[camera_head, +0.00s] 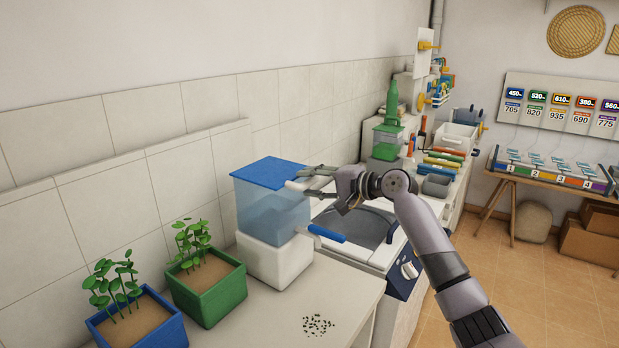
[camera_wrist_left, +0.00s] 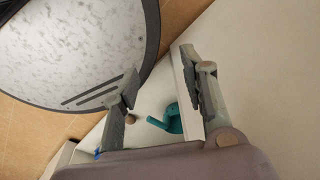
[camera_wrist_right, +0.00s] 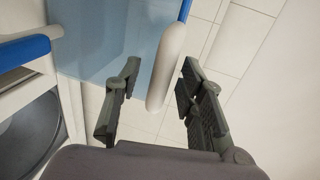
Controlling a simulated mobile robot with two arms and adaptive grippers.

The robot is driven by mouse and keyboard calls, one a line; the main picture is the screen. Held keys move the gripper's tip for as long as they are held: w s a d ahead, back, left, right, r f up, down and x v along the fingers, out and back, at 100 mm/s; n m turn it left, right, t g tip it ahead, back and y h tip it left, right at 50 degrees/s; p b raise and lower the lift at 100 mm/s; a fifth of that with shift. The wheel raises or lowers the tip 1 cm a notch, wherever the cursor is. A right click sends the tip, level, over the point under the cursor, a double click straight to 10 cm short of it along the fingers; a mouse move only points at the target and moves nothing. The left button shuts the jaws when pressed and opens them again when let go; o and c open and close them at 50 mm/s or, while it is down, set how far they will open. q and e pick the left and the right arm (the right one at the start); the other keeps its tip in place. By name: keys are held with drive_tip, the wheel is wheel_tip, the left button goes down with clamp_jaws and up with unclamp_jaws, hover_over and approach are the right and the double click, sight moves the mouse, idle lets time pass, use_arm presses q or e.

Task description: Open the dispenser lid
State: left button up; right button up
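The dispenser (camera_head: 275,255) has a clear blue tank (camera_head: 272,212) on a white base. Its blue lid (camera_head: 268,171) lies flat on top, closed. The lid's white rounded handle shows in the right wrist view (camera_wrist_right: 168,65), between my right gripper's fingers (camera_wrist_right: 155,95), with gaps on both sides. In the head view my right gripper (camera_head: 308,180) reaches in from the right at lid height. My left gripper (camera_wrist_left: 155,85) is absent from the head view. In its wrist view its fingers are apart, with nothing held between them.
A blue lever (camera_head: 327,234) sticks out at the dispenser's front. Potted plants in green (camera_head: 208,292) and blue (camera_head: 140,325) boxes stand left of it. Small dark seeds (camera_head: 318,325) lie on the counter. A teal object (camera_wrist_left: 168,120) lies beyond my left fingers.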

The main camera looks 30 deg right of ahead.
drive_tip(key=shift+w+a+f, duration=0.1)
drive_tip(key=shift+w+a, duration=0.1)
drive_tip(key=shift+w, duration=0.2)
clamp_jaws()
idle(0.7)
